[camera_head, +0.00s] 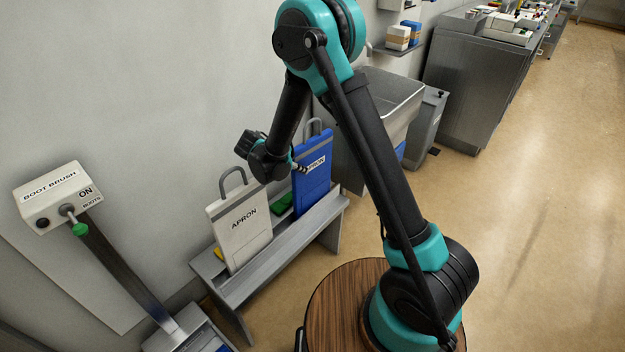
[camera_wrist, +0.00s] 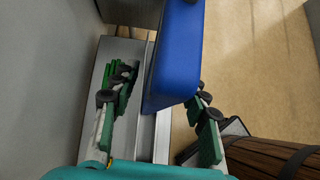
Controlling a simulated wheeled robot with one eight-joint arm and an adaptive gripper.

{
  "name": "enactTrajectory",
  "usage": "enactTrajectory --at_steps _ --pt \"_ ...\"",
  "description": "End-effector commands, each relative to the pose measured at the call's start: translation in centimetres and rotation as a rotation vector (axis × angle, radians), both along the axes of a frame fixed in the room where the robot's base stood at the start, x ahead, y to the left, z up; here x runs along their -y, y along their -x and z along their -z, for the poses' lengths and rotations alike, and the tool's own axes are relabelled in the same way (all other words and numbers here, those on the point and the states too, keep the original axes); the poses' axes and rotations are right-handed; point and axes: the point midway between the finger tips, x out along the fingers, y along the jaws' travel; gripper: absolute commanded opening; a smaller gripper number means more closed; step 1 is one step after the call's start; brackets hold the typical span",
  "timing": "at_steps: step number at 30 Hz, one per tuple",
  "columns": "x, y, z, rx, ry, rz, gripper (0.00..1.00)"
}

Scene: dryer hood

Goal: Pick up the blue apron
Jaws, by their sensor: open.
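The blue apron (camera_head: 313,180) is a flat blue panel with a grey loop handle on top and a partly covered white label. It stands upright on the grey bench against the wall. In the wrist view the blue apron (camera_wrist: 178,55) is large, its edge lying between my spread fingers. My gripper (camera_head: 301,168) is in front of the apron's left upper part in the head view. In the wrist view my gripper (camera_wrist: 162,84) is open, one finger each side of the apron. I see gaps beside both fingers and cannot tell any contact.
A white apron (camera_head: 240,227) stands left of the blue one on the grey bench (camera_head: 290,240). A green item (camera_head: 283,203) lies between them. A boot brush unit (camera_head: 57,196) stands at left, and a steel sink (camera_head: 395,100) behind. The floor at right is clear.

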Motion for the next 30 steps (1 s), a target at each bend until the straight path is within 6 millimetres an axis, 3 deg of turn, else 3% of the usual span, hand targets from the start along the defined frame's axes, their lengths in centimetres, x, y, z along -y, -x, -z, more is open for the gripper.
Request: enactTrajectory --at_steps 6,14,24,30 --pt "1.6 -1.7 2.1 0.000 0.000 0.001 0.45" --pt "1.8 -1.8 2.3 0.000 -0.001 0.001 0.45" --pt "1.8 -1.8 2.3 0.000 -0.001 0.001 0.03" --pt "1.8 -1.8 2.3 0.000 -0.001 0.001 0.00"
